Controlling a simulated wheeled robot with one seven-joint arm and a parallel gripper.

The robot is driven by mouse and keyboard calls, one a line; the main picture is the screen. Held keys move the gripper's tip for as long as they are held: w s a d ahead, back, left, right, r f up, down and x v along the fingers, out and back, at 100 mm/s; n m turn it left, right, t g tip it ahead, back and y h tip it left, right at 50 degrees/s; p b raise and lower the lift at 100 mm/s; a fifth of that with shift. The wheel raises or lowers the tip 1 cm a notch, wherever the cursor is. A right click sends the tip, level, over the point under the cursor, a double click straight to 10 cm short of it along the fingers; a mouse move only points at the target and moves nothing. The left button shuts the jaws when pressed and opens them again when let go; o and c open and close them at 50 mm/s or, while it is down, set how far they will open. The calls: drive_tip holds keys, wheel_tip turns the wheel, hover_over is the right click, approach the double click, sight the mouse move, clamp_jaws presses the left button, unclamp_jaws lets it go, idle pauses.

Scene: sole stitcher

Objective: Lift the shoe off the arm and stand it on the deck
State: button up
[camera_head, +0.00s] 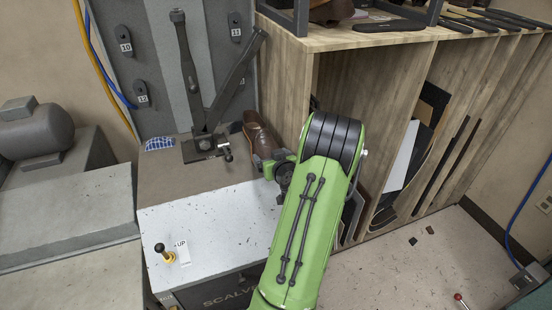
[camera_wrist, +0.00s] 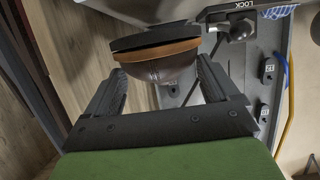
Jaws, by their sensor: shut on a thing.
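The brown shoe (camera_head: 259,133) is off the machine's dark arm (camera_head: 234,82), to the right of its base plate and over the right side of the deck (camera_head: 188,178). My gripper (camera_head: 268,160) is shut on the shoe at its near end. In the wrist view the shoe (camera_wrist: 160,68) sits between the two fingers of my gripper (camera_wrist: 160,84), with its dark sole towards the grey surface beyond. I cannot tell whether the sole touches the deck. My green arm and gripper hide part of the shoe's near end.
A wooden shelf unit (camera_head: 360,85) stands close on the right of the shoe. A grey post (camera_head: 185,65) and a small lock knob (camera_head: 227,155) are on its left. A blue patterned cloth (camera_head: 159,143) lies at the deck's left. The white front panel carries an UP lever (camera_head: 163,252).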

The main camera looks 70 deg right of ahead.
drive_tip(key=shift+w+d, duration=0.4)
drive_tip(key=shift+f, duration=0.1)
drive_tip(key=shift+w+d+f+b, duration=0.15)
drive_tip(key=shift+w+f+b, duration=0.05)
drive_tip(key=shift+f+b, duration=0.3)
drive_tip(key=shift+w+d+f+b, duration=0.15)
drive_tip(key=shift+f+b, duration=0.25)
drive_tip(key=shift+f, duration=0.05)
drive_tip(key=shift+f+b, duration=0.55)
drive_tip(key=shift+b, duration=0.2)
drive_tip(key=shift+f, duration=0.1)
